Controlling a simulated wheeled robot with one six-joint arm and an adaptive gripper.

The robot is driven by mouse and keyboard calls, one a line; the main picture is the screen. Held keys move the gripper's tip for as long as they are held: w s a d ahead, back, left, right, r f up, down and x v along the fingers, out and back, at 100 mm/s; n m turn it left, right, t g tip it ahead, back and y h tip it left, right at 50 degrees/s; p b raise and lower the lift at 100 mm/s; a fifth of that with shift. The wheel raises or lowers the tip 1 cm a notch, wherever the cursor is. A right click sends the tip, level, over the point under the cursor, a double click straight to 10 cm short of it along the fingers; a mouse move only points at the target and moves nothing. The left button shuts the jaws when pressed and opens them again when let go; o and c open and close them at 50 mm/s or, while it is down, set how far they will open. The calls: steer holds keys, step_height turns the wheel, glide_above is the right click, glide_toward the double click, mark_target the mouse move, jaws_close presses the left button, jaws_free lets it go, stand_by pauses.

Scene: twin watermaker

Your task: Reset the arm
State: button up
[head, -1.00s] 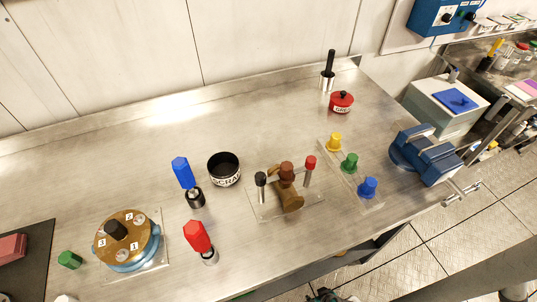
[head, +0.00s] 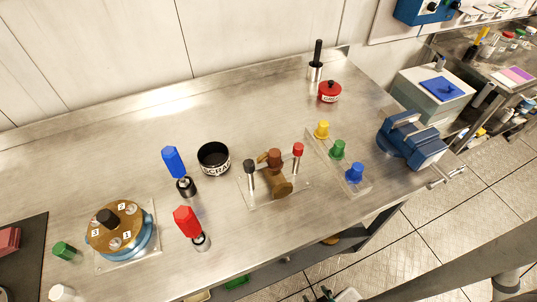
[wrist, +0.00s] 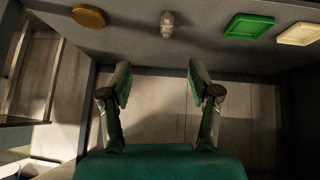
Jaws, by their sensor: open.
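My gripper (wrist: 160,84) shows in the wrist view with its two fingers spread wide apart and nothing between them. It faces a dark grey surface with a paler slatted area below. A brown disc (wrist: 89,16), a small grey fitting (wrist: 167,24), a green tray-like piece (wrist: 249,27) and a cream one (wrist: 300,34) lie beyond the fingertips, apart from them. In the head view I cannot make out my gripper for certain.
The steel bench (head: 120,150) holds a black scrap bowl (head: 214,158), a brass valve on a clear plate (head: 277,183), a red pot (head: 329,92), a blue vise (head: 412,143), blue (head: 173,161) and red (head: 187,221) handled tools, and a round brass-topped unit (head: 116,230). Tiled floor lies right.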

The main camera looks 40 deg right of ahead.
steer(key=s+a+r+t, duration=0.1)
steer(key=a+r+t, duration=0.1)
steer(key=r, duration=1)
steer(key=s+a+r+n+t+y, duration=0.1)
steer(key=a+r+t, duration=0.1)
steer(key=r, duration=0.9)
steer(key=s+a+r+t+y, duration=0.1)
steer(key=a+r+t, duration=0.1)
steer(key=r, duration=1)
steer(key=shift+s+r+n+t, duration=0.2)
steer(key=shift+r+n+t, duration=0.2)
steer(key=shift+t, duration=0.5)
